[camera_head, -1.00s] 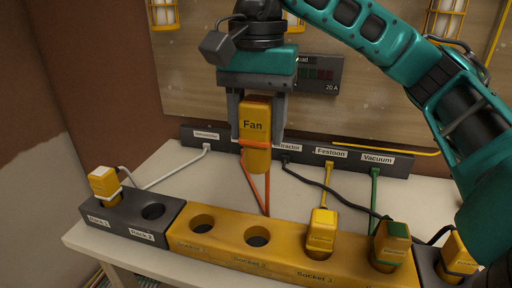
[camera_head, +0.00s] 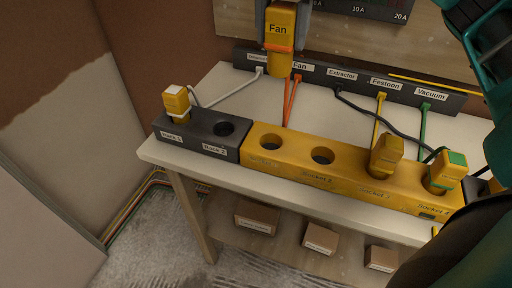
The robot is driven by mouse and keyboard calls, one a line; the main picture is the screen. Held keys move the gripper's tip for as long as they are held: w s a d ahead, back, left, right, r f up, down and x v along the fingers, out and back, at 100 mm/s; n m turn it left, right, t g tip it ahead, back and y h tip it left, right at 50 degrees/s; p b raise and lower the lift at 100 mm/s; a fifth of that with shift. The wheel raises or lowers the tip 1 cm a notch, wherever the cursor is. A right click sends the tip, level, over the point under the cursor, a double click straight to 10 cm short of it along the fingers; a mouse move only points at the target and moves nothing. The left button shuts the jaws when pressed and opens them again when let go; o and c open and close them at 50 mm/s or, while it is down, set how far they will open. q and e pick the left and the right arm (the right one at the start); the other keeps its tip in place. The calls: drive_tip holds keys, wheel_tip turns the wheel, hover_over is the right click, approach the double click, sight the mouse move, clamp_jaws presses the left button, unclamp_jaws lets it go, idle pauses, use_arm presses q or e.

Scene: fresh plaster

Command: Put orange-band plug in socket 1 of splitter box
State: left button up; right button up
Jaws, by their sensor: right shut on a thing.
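My right gripper (camera_head: 285,12) shows at the top edge, shut on the yellow Fan plug (camera_head: 280,55), which has an orange band. The plug hangs upright above the back of the bench, with the orange cord (camera_head: 289,100) behind it. The yellow splitter box (camera_head: 345,180) stands along the bench front. Its two left holes, the leftmost hole (camera_head: 270,142) and the one beside it (camera_head: 322,156), are empty. Sockets 3 and 4 hold a yellow plug (camera_head: 386,155) and a green-marked plug (camera_head: 446,172). My left gripper is not in view.
A labelled dark strip (camera_head: 360,85) with several cords runs along the back. Cardboard boxes (camera_head: 257,218) sit on the lower shelf.

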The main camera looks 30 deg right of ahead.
drive_tip(key=shift+w+a+f, duration=0.15)
drive_tip(key=shift+w+a, duration=0.05)
drive_tip(key=shift+w, duration=0.05)
wheel_tip(320, 180, down, 20)
drive_tip(key=b, duration=0.4)
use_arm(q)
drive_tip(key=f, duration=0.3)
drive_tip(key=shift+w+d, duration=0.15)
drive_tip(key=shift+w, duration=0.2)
use_arm(e)
drive_tip(key=o, duration=1.1)
drive_tip(key=shift+o, duration=0.2)
